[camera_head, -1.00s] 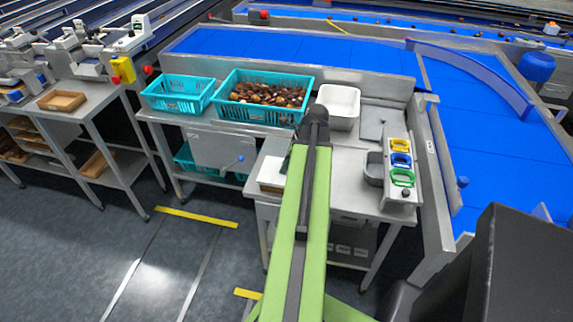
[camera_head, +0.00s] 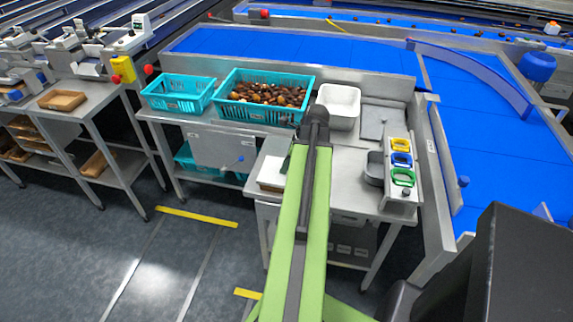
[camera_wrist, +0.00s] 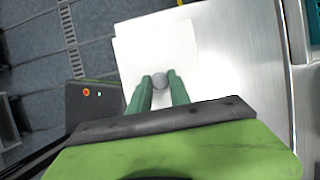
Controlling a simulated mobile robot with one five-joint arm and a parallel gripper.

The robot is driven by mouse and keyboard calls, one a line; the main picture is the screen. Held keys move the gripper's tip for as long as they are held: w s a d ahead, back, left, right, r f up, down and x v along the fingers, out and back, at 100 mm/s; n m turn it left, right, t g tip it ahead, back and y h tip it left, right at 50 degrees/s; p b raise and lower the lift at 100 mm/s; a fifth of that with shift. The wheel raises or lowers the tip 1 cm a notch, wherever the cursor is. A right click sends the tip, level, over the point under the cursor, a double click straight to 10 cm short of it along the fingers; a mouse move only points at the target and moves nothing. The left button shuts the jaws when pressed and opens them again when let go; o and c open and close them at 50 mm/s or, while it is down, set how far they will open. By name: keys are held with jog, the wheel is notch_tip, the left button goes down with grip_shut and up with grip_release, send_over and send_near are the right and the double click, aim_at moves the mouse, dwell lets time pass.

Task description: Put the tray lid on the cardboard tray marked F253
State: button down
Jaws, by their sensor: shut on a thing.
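The tray lid is a white square panel with a round grey knob; in the wrist view it (camera_wrist: 140,45) lies beneath my gripper (camera_wrist: 162,82). My green fingers are shut on the knob. In the head view the lid (camera_head: 272,171) shows left of my arm, on the steel table, partly hidden by the arm. A thin brown edge, which looks like a cardboard tray (camera_head: 269,188), shows just under its near side. I cannot tell whether the lid sits flush on it. No F253 mark is readable.
Two teal crates (camera_head: 178,107) stand behind, one filled with dates (camera_head: 268,93). Another cardboard tray (camera_head: 62,100) is on the left bench.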

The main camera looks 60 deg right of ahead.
jog(key=shift+f+b, duration=0.65)
dwell(0.3)
jog(key=c, duration=1.1)
grip_release()
jog(key=o, duration=0.4)
notch_tip(320, 180, up, 7)
jog(key=p, duration=0.7)
jog(key=shift+r, duration=0.1)
